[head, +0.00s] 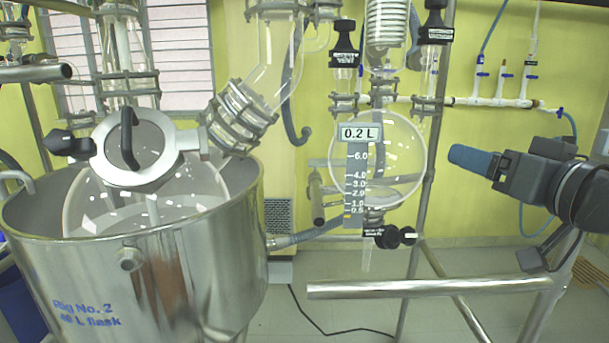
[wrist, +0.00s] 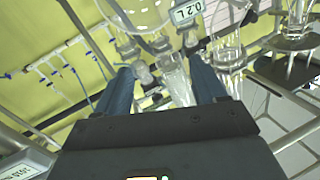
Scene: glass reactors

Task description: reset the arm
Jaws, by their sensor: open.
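My gripper (head: 470,158) is at the right side of the head view, reached in from the right edge. Its blue fingers point left, toward the round glass receiver (head: 400,165) but apart from it in that view. In the wrist view my gripper (wrist: 162,82) shows two blue fingers spread wide. No object is clearly held between them; glassware and valves show behind the gap. The rest of my arm is mostly cut off at the right edge of the head view.
A steel vessel (head: 130,275) with a glass flask stands at left. A 0.2 L level label (head: 360,133) hangs at the receiver. A horizontal steel bar (head: 430,289) runs below my gripper. White piping with valves (head: 495,101) lines the yellow wall.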

